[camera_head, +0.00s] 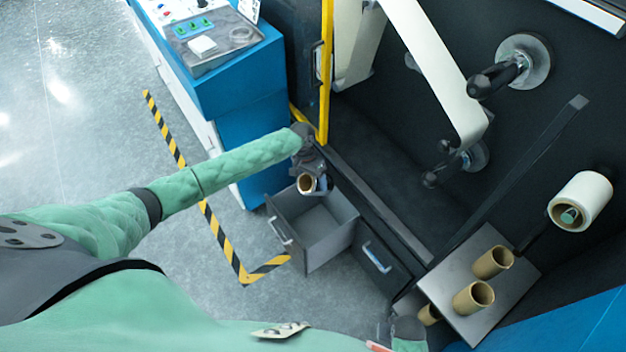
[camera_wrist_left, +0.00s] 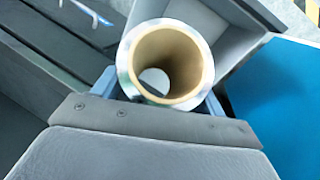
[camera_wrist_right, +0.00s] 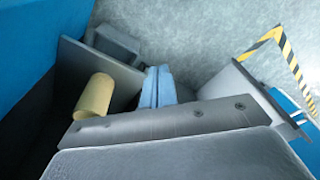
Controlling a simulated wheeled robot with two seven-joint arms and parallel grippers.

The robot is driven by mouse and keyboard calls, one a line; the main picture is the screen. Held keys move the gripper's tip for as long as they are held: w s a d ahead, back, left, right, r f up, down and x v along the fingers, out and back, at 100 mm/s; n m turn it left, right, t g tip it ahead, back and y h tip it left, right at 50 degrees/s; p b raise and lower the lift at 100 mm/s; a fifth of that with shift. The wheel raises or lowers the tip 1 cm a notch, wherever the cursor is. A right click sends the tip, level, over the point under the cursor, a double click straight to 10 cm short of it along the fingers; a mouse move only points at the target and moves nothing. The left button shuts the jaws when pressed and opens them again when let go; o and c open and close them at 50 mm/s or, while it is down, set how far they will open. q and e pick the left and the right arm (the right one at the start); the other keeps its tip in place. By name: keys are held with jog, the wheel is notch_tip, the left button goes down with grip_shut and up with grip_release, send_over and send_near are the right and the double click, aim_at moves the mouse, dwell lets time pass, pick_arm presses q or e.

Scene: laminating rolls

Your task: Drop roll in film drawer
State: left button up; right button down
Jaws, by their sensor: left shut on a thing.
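The roll (camera_head: 306,184) is a short tube with a brown cardboard core and a pale outer layer. My left gripper (camera_head: 312,178) is shut on it and holds it above the open film drawer (camera_head: 325,240). In the left wrist view the roll (camera_wrist_left: 203,75) sits between the blue fingers with its open end toward the camera. The grey drawer (camera_wrist_left: 225,30) shows behind it. The drawer looks empty where visible; part is hidden by the gripper. My right gripper (camera_wrist_right: 158,88) is shut with nothing between its fingers, low near the core plate.
A closed drawer (camera_head: 377,257) is right of the open one. Brown cores (camera_head: 473,298) stand on a grey plate (camera_head: 505,265) at the lower right. A white roll (camera_head: 582,200) hangs on the machine.

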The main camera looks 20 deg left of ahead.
pick_arm(q)
jog(key=shift+f+b, duration=0.6)
jog(key=shift+f, duration=0.1)
jog(key=shift+f+b, duration=0.35)
jog(key=shift+f, duration=0.1)
pick_arm(e)
notch_tip(320, 180, up, 10)
jog(key=w, duration=0.1)
jog(key=shift+w+a+f, duration=0.2)
jog(key=shift+a+f, duration=0.05)
jog(key=shift+a, duration=0.2)
pick_arm(q)
jog(key=o, duration=1.1)
jog(key=shift+o, duration=1)
pick_arm(e)
jog(key=shift+s+f, duration=0.15)
jog(key=shift+f, duration=0.15)
